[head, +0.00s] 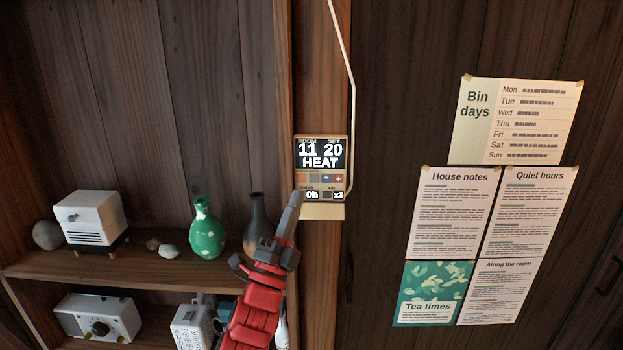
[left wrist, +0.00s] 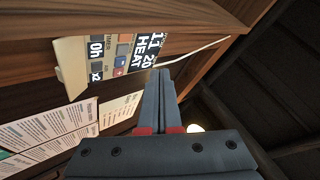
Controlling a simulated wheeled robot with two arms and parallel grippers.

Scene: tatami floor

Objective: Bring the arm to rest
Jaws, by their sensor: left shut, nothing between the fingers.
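My left gripper (head: 292,212) comes up from the bottom on its red arm in the head view. Its fingers are shut with nothing between them, and the tips are just in front of the lower left part of a wall control panel (head: 321,165). I cannot tell whether they touch it. The panel reads room 11, set 20, HEAT, with 0h and x2 below. In the left wrist view the shut fingers (left wrist: 158,85) point toward the panel (left wrist: 125,55), which shows tilted. My right gripper is not in view.
A wooden shelf (head: 150,262) at left holds a white box-shaped device (head: 92,220), a green vase (head: 206,230), a dark vase (head: 258,222) and stones. A white radio-like device (head: 97,315) stands below. Paper notices (head: 517,118) hang at right. A pale cable (head: 345,60) runs up from the panel.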

